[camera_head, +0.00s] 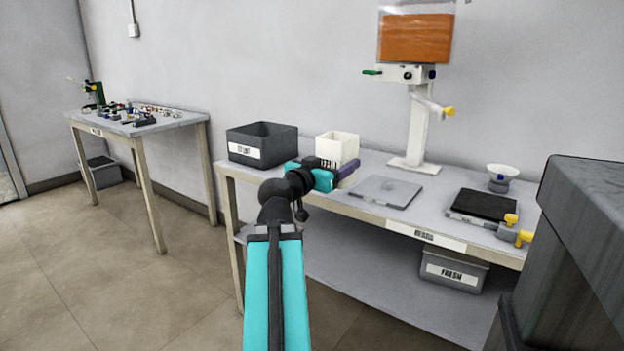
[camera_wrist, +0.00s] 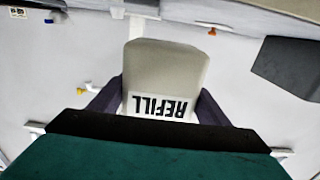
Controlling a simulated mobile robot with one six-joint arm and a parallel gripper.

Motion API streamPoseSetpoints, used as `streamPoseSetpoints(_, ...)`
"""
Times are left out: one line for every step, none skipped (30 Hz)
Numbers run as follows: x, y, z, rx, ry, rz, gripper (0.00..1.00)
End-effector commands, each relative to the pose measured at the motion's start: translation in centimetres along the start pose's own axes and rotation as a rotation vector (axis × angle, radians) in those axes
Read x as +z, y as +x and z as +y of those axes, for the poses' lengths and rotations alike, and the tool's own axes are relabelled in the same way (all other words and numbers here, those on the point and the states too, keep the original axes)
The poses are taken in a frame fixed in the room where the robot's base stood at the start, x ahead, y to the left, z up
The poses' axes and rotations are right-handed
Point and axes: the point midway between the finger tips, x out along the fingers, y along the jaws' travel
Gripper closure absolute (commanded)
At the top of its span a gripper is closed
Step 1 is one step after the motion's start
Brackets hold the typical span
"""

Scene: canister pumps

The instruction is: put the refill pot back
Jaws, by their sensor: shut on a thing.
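The refill pot (camera_head: 338,147) is a cream open-topped box with a REFILL label. It is upright at the back left of the bench, just right of a dark grey bin. My gripper (camera_head: 338,172) is shut on it, with a purple finger along its near right side. In the wrist view the pot (camera_wrist: 165,72) appears upside down between the two purple fingers of my gripper (camera_wrist: 157,97). My gripper hides the pot's lower part in the head view, so I cannot tell whether it touches the bench.
The dark grey bin (camera_head: 262,146) is close left of the pot. To the right are a grey plate (camera_head: 385,191), a white dispenser stand (camera_head: 418,135) with an orange-filled hopper (camera_head: 416,38), a black pad (camera_head: 484,205) and a white bowl (camera_head: 503,171). A FRESH bin (camera_head: 453,272) sits below.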

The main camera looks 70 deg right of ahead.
Motion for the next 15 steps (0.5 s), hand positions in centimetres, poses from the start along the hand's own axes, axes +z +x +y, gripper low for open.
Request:
streamPoseSetpoints(-0.03,-0.09,-0.09,-0.002,0.0,0.001,0.68)
streamPoseSetpoints(-0.03,-0.12,-0.13,-0.002,0.0,0.001,0.68)
streamPoseSetpoints(-0.03,-0.16,-0.18,-0.003,0.0,0.001,0.68)
streamPoseSetpoints(-0.04,-0.18,-0.21,-0.004,0.0,0.001,0.68)
streamPoseSetpoints(-0.05,-0.2,-0.24,-0.004,0.0,0.001,0.68)
streamPoseSetpoints(-0.07,-0.21,-0.28,-0.005,0.0,0.0,0.68)
streamPoseSetpoints(-0.09,-0.21,-0.31,-0.005,0.0,0.0,0.68)
streamPoseSetpoints(-0.12,-0.2,-0.35,-0.005,0.0,0.0,0.68)
streamPoseSetpoints(-0.16,-0.17,-0.41,-0.005,-0.001,0.0,0.68)
streamPoseSetpoints(-0.19,-0.14,-0.46,-0.005,-0.001,0.0,0.68)
streamPoseSetpoints(-0.23,-0.1,-0.51,-0.005,-0.001,0.0,0.68)
streamPoseSetpoints(-0.29,-0.05,-0.59,-0.004,-0.001,-0.001,0.68)
streamPoseSetpoints(-0.33,0.0,-0.66,-0.004,-0.001,-0.001,0.68)
streamPoseSetpoints(-0.36,0.04,-0.73,-0.004,-0.001,-0.001,0.68)
streamPoseSetpoints(-0.38,0.12,-0.83,-0.004,0.0,-0.001,0.68)
